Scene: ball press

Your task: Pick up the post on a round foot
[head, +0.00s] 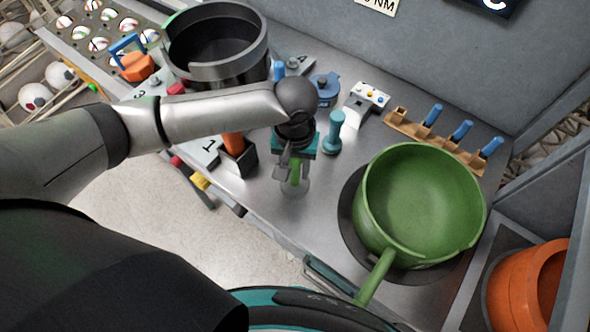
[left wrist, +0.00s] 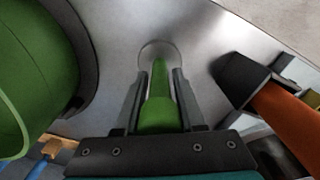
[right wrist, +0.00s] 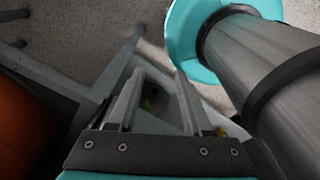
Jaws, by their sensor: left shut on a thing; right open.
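A green post (left wrist: 158,95) stands between the fingers of my left gripper (left wrist: 155,100), which is shut on it. Its round, greyish foot (left wrist: 158,52) shows at the post's far end in the left wrist view. In the head view, my left gripper (head: 290,165) points down over the metal bench and partly hides the green post (head: 296,172). I cannot tell whether the foot touches the bench. My right gripper (right wrist: 155,100) is open and empty in the right wrist view.
A teal peg-shaped piece (head: 333,132) stands just right of the left gripper. A dark holder with an orange handle (head: 233,145) is to its left. A green pan (head: 415,205) stands to the right, a dark pot (head: 215,75) behind. A wooden rack (head: 435,140) holds blue pegs.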

